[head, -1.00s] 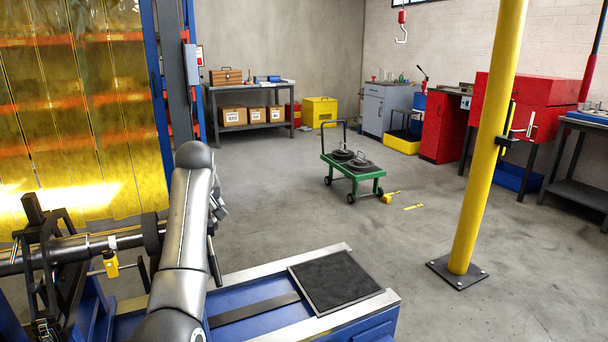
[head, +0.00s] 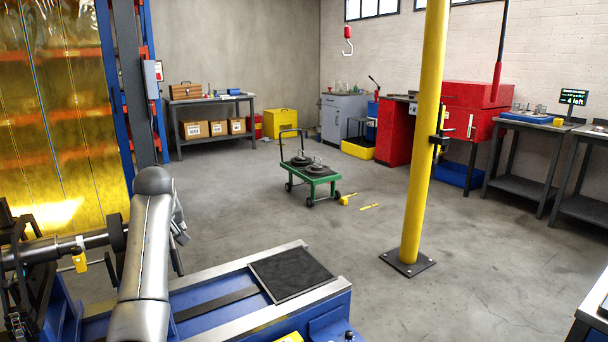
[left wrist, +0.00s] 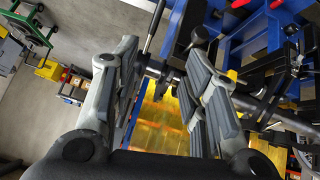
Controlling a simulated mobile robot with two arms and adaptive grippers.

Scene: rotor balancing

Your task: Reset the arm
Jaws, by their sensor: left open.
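My left arm (head: 147,245) rises from the bottom of the head view, in front of the blue machine bed. My left gripper (head: 178,228) is partly hidden behind the arm there. In the left wrist view the gripper (left wrist: 160,62) has its two grey fingers wide apart, with nothing held between them. The shaft also shows beyond the fingers in the left wrist view. My right gripper is not seen.
A black mat (head: 291,274) lies on the blue bed. A green cart (head: 322,180) with dark discs stands on the open floor. A yellow post (head: 424,150) stands right of it. Benches and red cabinets (head: 474,110) line the right wall. A table corner (head: 590,315) shows at lower right.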

